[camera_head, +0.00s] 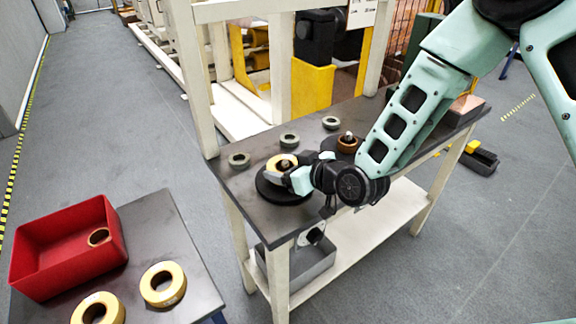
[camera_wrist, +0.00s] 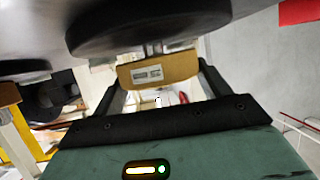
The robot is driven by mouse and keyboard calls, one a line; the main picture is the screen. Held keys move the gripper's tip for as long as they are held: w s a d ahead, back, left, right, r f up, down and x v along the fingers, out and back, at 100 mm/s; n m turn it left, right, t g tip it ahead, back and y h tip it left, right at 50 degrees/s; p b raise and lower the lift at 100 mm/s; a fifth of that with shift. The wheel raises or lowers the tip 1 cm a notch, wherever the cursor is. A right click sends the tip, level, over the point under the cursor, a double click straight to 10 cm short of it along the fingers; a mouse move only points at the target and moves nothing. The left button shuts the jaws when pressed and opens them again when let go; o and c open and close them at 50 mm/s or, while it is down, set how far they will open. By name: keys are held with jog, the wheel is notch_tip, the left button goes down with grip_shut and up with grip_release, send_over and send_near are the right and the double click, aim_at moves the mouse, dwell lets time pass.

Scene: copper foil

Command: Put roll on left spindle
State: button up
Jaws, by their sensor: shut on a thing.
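My gripper (camera_head: 288,176) is shut on a yellow roll (camera_head: 276,161), over the left spindle's black round base (camera_head: 270,195). In the wrist view the roll (camera_wrist: 158,69) sits between my two fingers, its labelled side towards the camera. A short metal part of the left spindle (camera_wrist: 154,48) shows between the roll and the black base (camera_wrist: 150,27), so the roll is apart from the base. In the head view a grey tip shows in the roll's hole; the roll seems to be around the spindle. The right spindle carries a copper-brown roll (camera_head: 348,145).
Several green rings, one at the left (camera_head: 239,160), stand along the back of the dark bench (camera_head: 232,190). At lower left, a red bin (camera_head: 62,255) holds a roll, and two yellow rolls (camera_head: 163,285) lie beside it. A grey bin (camera_head: 310,268) is on the lower shelf.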

jog(key=shift+f, duration=0.1)
jog(key=shift+f+b, duration=0.5)
jog(key=shift+b, duration=0.1)
jog(key=shift+f, duration=0.1)
jog(key=o, duration=1.1)
